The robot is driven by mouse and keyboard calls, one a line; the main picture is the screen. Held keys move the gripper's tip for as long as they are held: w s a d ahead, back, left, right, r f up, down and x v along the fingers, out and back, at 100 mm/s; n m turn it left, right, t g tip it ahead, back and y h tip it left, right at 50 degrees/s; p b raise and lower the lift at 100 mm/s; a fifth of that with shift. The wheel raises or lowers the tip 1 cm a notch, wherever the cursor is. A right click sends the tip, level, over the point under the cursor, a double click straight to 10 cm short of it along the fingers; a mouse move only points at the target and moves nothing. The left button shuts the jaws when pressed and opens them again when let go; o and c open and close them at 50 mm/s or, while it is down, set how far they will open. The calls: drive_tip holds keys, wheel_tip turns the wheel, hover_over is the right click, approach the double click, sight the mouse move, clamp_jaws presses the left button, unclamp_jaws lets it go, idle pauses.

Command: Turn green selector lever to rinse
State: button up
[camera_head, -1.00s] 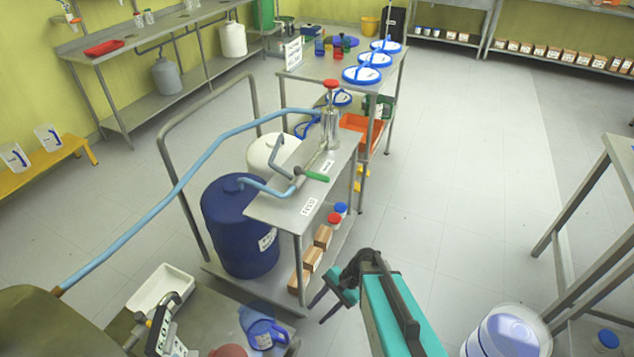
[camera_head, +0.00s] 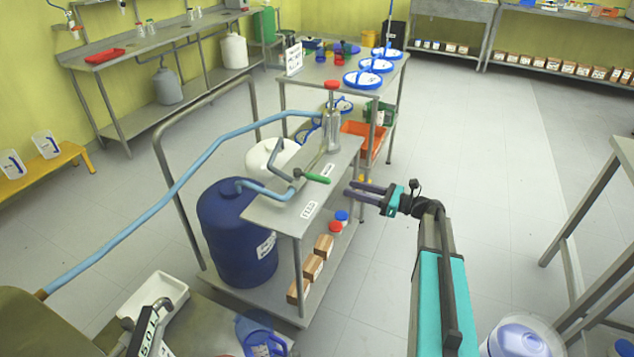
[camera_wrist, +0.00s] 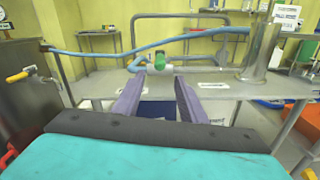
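The green selector lever (camera_head: 317,178) sits on a metal valve on top of the small steel trolley (camera_head: 271,217). In the wrist view the lever's green end (camera_wrist: 159,58) faces me, ahead of and between my fingers. My gripper (camera_head: 349,188) is open and empty, just right of the trolley's edge and apart from the lever. It also shows in the wrist view (camera_wrist: 160,80). One label (camera_head: 309,210) reads FEED; the other label (camera_head: 327,170) is too small to read.
A steel cylinder (camera_head: 331,131) with a red top stands behind the lever.

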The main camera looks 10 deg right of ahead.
sight(310, 176)
drive_tip(key=shift+w+r, duration=0.1)
idle(0.3)
drive_tip(key=p+x, duration=0.2)
drive_tip(key=x, duration=1.1)
drive_tip(key=shift+w+a, duration=0.15)
drive_tip(key=shift+a, duration=0.2)
drive_tip(key=shift+c, duration=0.4)
clamp_jaws()
drive_tip(key=shift+a, duration=0.1)
